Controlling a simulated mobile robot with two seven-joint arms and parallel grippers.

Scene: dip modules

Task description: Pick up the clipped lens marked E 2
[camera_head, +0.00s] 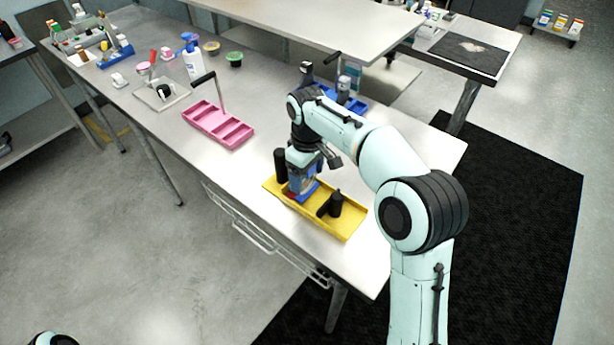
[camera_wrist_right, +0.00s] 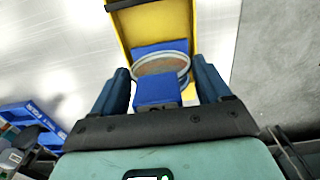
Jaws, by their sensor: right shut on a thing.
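A round clear lens with a blue clip (camera_wrist_right: 157,90) sits between the fingers of my right gripper (camera_wrist_right: 165,88) in the wrist view. The right gripper is shut on the blue clip. The lens ring stands just past the clip, over the yellow tray. In the head view, my right gripper (camera_head: 303,183) points down at the yellow tray (camera_head: 347,229), and the clip and lens are partly hidden by it. I cannot read a mark on the lens. I cannot tell whether the lens touches the tray. My left gripper is out of view.
Black upright pieces stand in and beside the yellow tray, one of them a black bottle-like piece (camera_head: 335,204). A pink tray (camera_head: 218,126) lies to the left with a black-handled tool over it. A blue tray (camera_head: 352,103) is behind my right arm. The bench's front left is clear.

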